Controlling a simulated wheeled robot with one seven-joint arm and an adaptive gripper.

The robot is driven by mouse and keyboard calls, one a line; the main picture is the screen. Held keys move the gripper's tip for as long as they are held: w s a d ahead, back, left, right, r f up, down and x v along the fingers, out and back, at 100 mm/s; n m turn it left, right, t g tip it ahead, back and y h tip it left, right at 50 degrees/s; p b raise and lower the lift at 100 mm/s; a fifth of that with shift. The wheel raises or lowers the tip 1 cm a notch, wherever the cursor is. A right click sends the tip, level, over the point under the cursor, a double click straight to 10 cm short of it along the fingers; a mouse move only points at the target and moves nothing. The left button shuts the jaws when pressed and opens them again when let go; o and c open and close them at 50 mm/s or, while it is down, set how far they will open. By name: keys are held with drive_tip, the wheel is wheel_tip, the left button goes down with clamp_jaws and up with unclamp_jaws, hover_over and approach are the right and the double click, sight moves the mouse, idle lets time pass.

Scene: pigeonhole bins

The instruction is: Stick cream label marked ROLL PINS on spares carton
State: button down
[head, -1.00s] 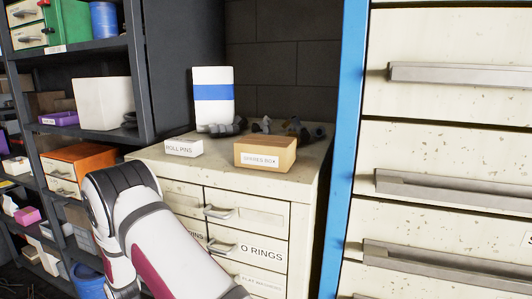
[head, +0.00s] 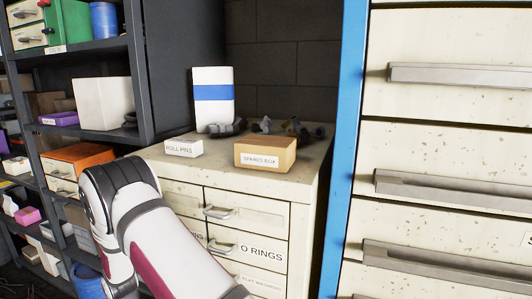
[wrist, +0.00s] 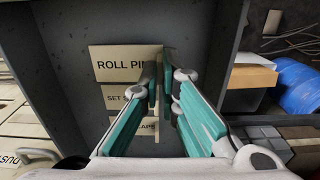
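The spares carton (head: 281,152), a tan box with a white "SPARES BOX" label, stands on top of the cream cabinet in the head view. In the wrist view, a cream label (wrist: 112,56) reads "ROLL PI" before my finger hides its right end. It lies flat on a dark grey surface, above two more cream labels partly hidden by my fingers. My gripper (wrist: 159,68) is at the label's right end, its fingers parted by a narrow gap with nothing visibly held. Contact with the label cannot be told. The head view shows my arm but not my gripper.
A small white block marked ROLL PINS (head: 183,148) stands left of the carton. A white container with a blue band (head: 213,108) and grey fittings (head: 262,125) are behind. A blue upright (head: 343,150) rises at right. Shelves (head: 140,60) stand at left.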

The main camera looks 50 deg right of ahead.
drive_tip(key=shift+w+a+r, duration=0.1)
drive_tip(key=shift+w+r, duration=0.05)
drive_tip(key=shift+r, duration=0.4)
drive_tip(key=shift+w+r, duration=0.15)
drive_tip(key=shift+r, duration=0.35)
drive_tip(key=shift+r, duration=0.1)
idle(0.4)
drive_tip(key=shift+r+p, duration=0.65)
drive_tip(key=shift+r, duration=1.75)
